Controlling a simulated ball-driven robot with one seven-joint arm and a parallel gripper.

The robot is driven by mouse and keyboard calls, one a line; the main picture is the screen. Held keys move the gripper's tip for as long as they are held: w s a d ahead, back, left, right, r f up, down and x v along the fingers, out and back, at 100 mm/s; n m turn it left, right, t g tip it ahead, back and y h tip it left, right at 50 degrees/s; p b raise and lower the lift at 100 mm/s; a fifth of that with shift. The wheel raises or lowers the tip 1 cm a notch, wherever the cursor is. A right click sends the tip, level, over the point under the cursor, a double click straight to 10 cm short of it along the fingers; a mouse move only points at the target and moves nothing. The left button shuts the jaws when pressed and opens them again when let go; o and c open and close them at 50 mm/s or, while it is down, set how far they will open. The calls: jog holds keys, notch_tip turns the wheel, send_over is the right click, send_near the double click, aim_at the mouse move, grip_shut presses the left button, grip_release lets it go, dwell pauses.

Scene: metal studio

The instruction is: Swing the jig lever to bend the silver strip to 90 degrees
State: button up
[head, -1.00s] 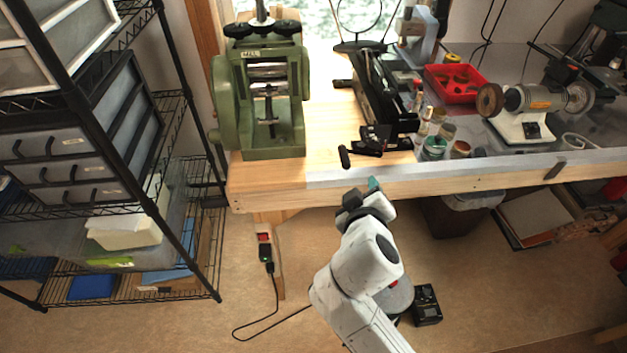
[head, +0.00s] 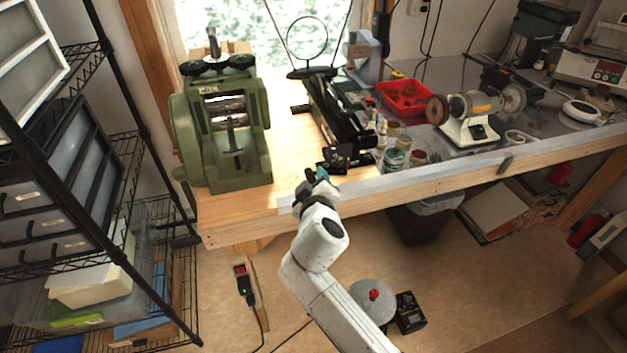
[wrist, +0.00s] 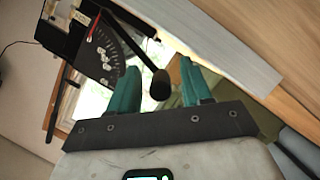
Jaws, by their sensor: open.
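The black bending jig (head: 346,157) sits at the front edge of the wooden bench. In the wrist view its dial plate (wrist: 103,52) shows white marks and a red line. The jig lever is a dark rod ending in a black knob (wrist: 160,86). My gripper (head: 318,174) is at the bench edge, beside the jig. In the wrist view my gripper's teal fingers (wrist: 160,76) are apart, and the knob appears between them; I cannot tell whether they touch it. In the head view my gripper hides the lever end. I cannot make out the silver strip clearly.
A green rolling mill (head: 222,135) stands left of the jig. Small jars (head: 397,158), a red tray (head: 403,97) and a bench grinder (head: 470,115) are to the right. A wire shelf (head: 160,240) is at the far left. Bare wood lies between mill and jig.

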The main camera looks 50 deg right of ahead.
jog(key=shift+w+d, duration=0.15)
jog(key=shift+d, duration=0.05)
grip_shut()
dwell(0.4)
jog(key=shift+a+f, duration=0.1)
